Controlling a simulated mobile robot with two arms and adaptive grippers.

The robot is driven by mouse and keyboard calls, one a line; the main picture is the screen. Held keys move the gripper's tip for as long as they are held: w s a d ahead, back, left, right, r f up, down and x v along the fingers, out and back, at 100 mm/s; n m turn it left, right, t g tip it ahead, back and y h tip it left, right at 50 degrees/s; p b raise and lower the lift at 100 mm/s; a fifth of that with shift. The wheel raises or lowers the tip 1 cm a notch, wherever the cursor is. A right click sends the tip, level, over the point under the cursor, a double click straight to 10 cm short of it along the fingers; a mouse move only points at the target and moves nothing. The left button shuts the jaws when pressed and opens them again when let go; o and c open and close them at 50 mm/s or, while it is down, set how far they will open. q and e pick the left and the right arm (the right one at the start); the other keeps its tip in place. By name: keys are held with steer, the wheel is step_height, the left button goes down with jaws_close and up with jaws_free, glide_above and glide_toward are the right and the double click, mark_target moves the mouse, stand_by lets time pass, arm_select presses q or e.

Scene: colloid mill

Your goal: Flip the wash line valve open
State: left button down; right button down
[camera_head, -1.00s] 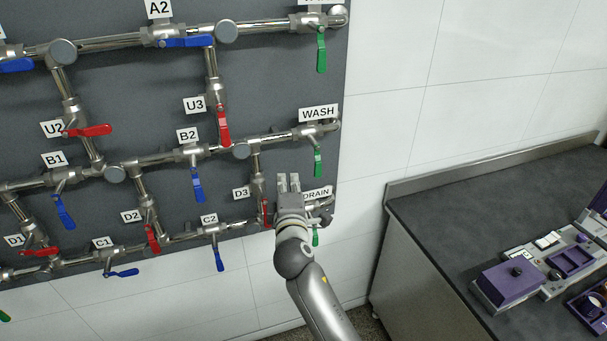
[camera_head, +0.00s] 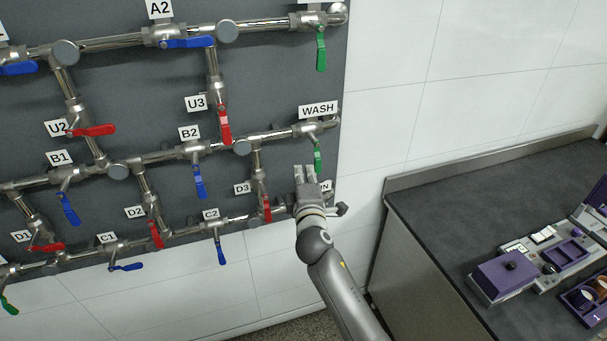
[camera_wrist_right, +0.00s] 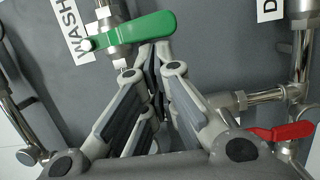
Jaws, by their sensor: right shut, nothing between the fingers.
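The wash valve has a green lever handle (camera_head: 318,155) that hangs down from the pipe below the white WASH label (camera_head: 318,109) in the head view. In the right wrist view the green handle (camera_wrist_right: 133,35) lies across just beyond my fingertips, with the WASH label (camera_wrist_right: 68,28) beside it. My right gripper (camera_head: 306,172) is at the panel, just below and left of the handle's lower end. It is shut and empty; its fingertips (camera_wrist_right: 154,48) are close to the handle, and I cannot tell whether they touch it. My left gripper is not in view.
The red D3 handle (camera_head: 266,208) is close to the left of my right gripper. My gripper covers most of the DRAIN label (camera_head: 326,186). A dark counter (camera_head: 440,220) with purple equipment (camera_head: 507,276) stands at the right. The white wall (camera_head: 385,110) between is clear.

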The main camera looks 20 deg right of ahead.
mark_target(317, 172)
steer(key=shift+d+f+n+b, duration=0.25)
steer(key=shift+d+n+b, duration=0.15)
steer(key=shift+n, duration=0.3)
steer(key=d+n+b, duration=0.1)
steer(key=n, duration=0.1)
steer(key=d+f+n+t+b, duration=0.1)
steer(key=d+n, duration=0.1)
steer(key=shift+w+n, duration=0.15)
steer(key=shift+n, duration=0.25)
steer(key=d+r+n+t+y, duration=0.1)
steer(key=d+n+y, duration=0.1)
steer(key=n, duration=0.5)
steer(key=d+r+n+t+y+b, duration=0.1)
steer(key=d+r+n+y, duration=0.1)
steer(key=d+n, duration=0.2)
steer(key=shift+d+r+n+y, duration=0.3)
steer(key=shift+d+n, duration=0.1)
steer(key=shift+n, duration=1.5)
steer(key=shift+w, duration=0.1)
